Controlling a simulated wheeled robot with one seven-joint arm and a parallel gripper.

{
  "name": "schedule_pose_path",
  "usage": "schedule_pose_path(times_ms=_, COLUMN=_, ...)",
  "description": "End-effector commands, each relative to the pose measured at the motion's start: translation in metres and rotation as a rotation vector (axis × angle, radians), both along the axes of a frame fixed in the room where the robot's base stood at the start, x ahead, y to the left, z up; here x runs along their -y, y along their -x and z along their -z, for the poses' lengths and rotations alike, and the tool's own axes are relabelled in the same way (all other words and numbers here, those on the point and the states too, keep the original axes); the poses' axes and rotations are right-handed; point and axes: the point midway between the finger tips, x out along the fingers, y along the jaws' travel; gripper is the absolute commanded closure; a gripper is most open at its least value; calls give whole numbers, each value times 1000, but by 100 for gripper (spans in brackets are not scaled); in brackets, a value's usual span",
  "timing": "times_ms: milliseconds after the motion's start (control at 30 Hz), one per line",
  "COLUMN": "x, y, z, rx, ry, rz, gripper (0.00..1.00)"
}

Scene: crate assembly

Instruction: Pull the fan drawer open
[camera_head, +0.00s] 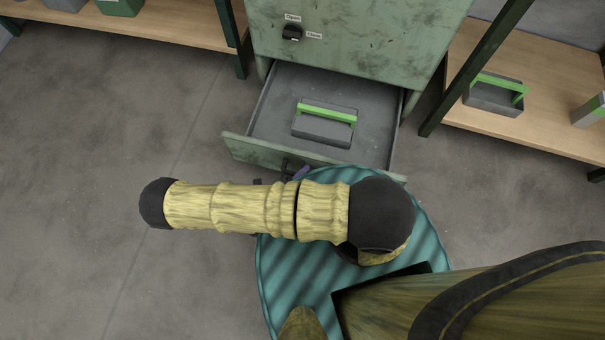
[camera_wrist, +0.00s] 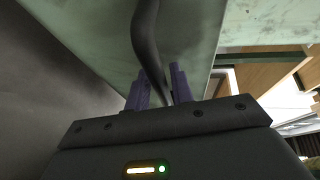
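The green, worn metal cabinet (camera_head: 350,38) stands at the top of the head view. Its low drawer (camera_head: 375,112) is pulled well out. A grey block with a bright green handle (camera_head: 322,130) lies inside it; I cannot tell whether it is a fan. The dark curved drawer handle (camera_wrist: 147,38) runs down between the purple fingers of my gripper (camera_wrist: 160,88) in the wrist view. The fingers look closed around it, close on both sides. In the head view my arm hides most of the gripper and part of the drawer front (camera_head: 262,151).
A black knob (camera_head: 291,32) with Open and Close labels is on the cabinet front. Wooden shelves stand left (camera_head: 165,22) and right (camera_head: 545,95), the right one holding grey and green blocks (camera_head: 495,94). The floor at left is clear.

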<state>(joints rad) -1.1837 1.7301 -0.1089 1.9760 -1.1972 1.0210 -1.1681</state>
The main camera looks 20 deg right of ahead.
Motion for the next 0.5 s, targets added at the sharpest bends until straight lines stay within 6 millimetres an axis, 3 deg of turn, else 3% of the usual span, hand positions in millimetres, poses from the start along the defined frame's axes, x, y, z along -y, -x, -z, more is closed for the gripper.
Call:
schedule_pose_path(times_ms=233, x=-15, y=9, z=-5, rx=2, ry=-3, rz=-2, gripper=77)
schedule_pose_path(times_ms=500, x=-56, y=39, z=-15, rx=0, ry=-4, rz=-2, gripper=77)
